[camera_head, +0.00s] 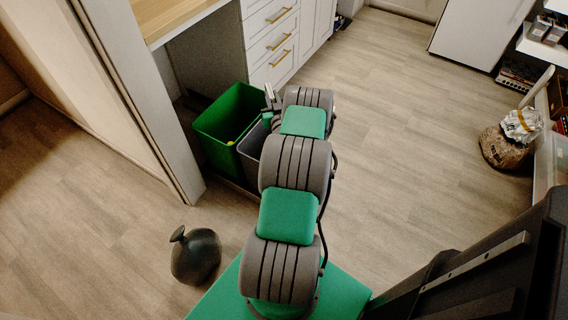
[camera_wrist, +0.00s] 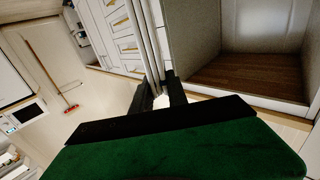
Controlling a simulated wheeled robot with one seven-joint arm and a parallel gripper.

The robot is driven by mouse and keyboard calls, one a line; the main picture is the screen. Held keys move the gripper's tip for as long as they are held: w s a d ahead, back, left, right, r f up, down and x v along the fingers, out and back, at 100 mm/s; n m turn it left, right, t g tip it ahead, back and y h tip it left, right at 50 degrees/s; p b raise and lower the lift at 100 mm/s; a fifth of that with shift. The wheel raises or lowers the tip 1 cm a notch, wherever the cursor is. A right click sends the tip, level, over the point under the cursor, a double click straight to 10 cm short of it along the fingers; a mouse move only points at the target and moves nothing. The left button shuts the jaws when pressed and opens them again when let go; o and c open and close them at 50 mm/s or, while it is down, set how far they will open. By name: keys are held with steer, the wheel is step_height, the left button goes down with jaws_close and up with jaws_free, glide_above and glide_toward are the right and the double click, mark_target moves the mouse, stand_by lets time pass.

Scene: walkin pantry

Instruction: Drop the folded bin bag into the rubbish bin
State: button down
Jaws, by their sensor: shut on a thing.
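A green open-topped bin (camera_head: 212,148) stands on the floor beside the white drawers, at the open space under the counter. A grey bin (camera_head: 248,158) stands against its right side, partly hidden by my arm. The pictures do not show which is the rubbish bin. My gripper (camera_head: 270,98) is at the far end of my arm, above and just behind the grey bin in the picture. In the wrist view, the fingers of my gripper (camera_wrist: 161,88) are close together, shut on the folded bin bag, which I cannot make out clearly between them.
A wall end (camera_head: 150,110) stands left of the bins. A dark round vase (camera_head: 196,256) is on the floor at the lower left. A tied sack (camera_head: 505,145) stands at the right. A red broom (camera_wrist: 70,108) shows in the wrist view. The middle floor is clear.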

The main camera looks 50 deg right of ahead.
step_height(320, 180, down, 9)
steer(key=s+d+b, duration=0.2)
steer(key=b, duration=0.2)
steer(key=shift+s+r, duration=0.15)
steer(key=shift+s, duration=0.15)
steer(key=c, duration=1.2)
jaws_free()
steer(key=s+a+r+p, duration=0.1)
steer(key=s+a+r, duration=0.8)
steer(key=r, duration=0.4)
steer(key=shift+a+p, duration=0.3)
steer(key=shift+a, duration=0.5)
steer(key=shift+s, duration=0.1)
